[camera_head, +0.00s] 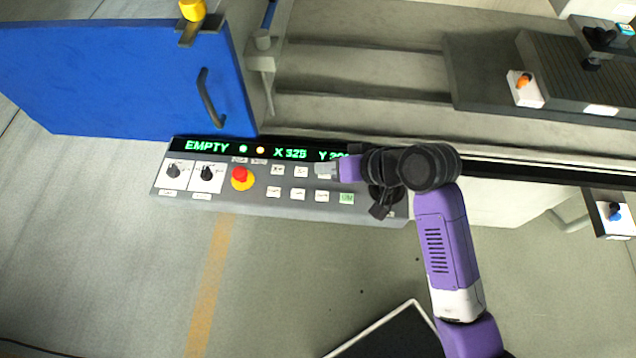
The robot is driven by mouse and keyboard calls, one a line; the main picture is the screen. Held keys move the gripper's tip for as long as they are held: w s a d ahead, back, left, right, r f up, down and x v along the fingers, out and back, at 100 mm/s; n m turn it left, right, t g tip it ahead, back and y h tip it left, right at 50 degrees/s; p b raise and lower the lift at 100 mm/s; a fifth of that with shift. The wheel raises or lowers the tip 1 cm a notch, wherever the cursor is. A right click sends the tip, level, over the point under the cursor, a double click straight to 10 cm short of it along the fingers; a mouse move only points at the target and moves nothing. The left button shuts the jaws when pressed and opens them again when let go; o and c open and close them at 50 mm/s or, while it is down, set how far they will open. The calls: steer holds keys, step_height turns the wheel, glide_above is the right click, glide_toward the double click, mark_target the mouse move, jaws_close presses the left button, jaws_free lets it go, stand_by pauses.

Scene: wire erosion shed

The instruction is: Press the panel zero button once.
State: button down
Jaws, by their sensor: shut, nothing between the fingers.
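A grey control panel (230,198) runs along the machine's front. It has two rows of small pale push buttons, including upper-row buttons (278,171) and (301,172) and a green-tinted button (346,197) at the lower right. The button labels are too small to read, so I cannot tell which one is the zero button. My gripper (322,170) is shut and empty, over the right part of the upper row. It hides what lies beneath it; I cannot tell whether it touches the panel. My purple arm covers the panel's right end.
A display (250,149) shows EMPTY, X 325 and a partly hidden Y value. Two black knobs (206,173) and a red mushroom button (240,175) sit at the panel's left. An open blue door (130,80) stands behind the left end. The floor in front is mostly clear.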

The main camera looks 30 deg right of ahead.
steer(key=shift+s+a+f, duration=0.15)
steer(key=shift+s+f, duration=0.05)
steer(key=shift+s, duration=0.15)
steer(key=b, duration=0.8)
glide_above(326, 197)
step_height(326, 197, down, 7)
steer(key=shift+f, duration=0.9)
steer(key=shift+f, duration=0.2)
stand_by(1.0)
steer(key=shift+f, duration=0.2)
